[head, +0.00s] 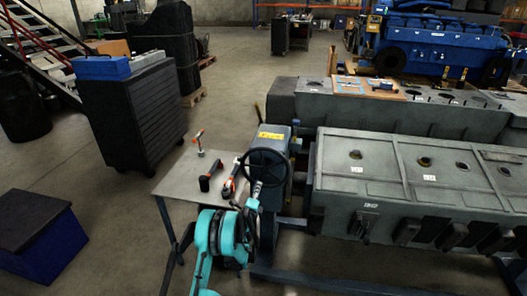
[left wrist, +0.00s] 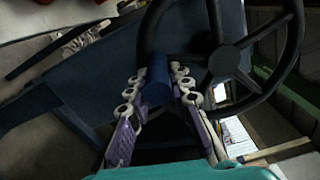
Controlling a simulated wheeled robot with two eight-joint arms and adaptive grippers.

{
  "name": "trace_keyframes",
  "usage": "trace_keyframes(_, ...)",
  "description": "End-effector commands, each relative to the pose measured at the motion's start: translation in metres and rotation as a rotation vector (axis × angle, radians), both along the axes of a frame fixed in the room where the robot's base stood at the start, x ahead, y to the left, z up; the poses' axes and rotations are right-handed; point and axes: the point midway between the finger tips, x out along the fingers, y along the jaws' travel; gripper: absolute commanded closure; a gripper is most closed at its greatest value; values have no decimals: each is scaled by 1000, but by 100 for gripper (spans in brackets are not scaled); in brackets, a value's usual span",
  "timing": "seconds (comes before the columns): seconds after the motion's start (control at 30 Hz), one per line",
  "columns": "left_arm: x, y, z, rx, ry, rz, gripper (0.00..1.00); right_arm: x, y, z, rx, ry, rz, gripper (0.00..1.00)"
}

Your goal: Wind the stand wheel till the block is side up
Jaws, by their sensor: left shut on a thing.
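The stand wheel (head: 266,170), a black spoked handwheel, is on the blue-grey stand head (head: 277,139) with a yellow label. It fills the upper right of the left wrist view (left wrist: 226,62). My left gripper (head: 254,190) is at the wheel's lower left rim. In the left wrist view its two jointed fingers (left wrist: 158,92) close on both sides of the wheel's blue handle (left wrist: 157,76). The grey block (head: 375,185) is held to the right of the stand head. A broad face with round openings faces upward, and dark ports show along its near lower side. My right gripper is out of view.
A small table (head: 181,182) with hand tools stands left of the wheel. A dark tool cabinet (head: 140,117) carries a blue case (head: 101,68). Another grey casting (head: 310,105) lies behind the block. Floor between is clear.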

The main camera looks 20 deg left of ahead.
Motion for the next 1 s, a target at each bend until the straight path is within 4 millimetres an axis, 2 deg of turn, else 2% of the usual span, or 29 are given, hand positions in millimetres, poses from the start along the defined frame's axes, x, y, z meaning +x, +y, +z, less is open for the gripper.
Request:
trace_keyframes(0.03,0,-2,0,0,0,-3,100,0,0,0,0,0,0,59)
trace_keyframes(0.07,0,-2,0,0,0,-3,72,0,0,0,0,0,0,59)
trace_keyframes(0.1,0,-1,0,0,0,-3,62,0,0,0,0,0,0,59)
trace_keyframes(0.13,0,-1,0,0,0,-3,59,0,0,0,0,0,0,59)
trace_keyframes(0.6,-3,-1,0,0,0,0,59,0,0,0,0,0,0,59)
trace_keyframes(1.0,-59,-14,0,0,0,1,59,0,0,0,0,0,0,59)
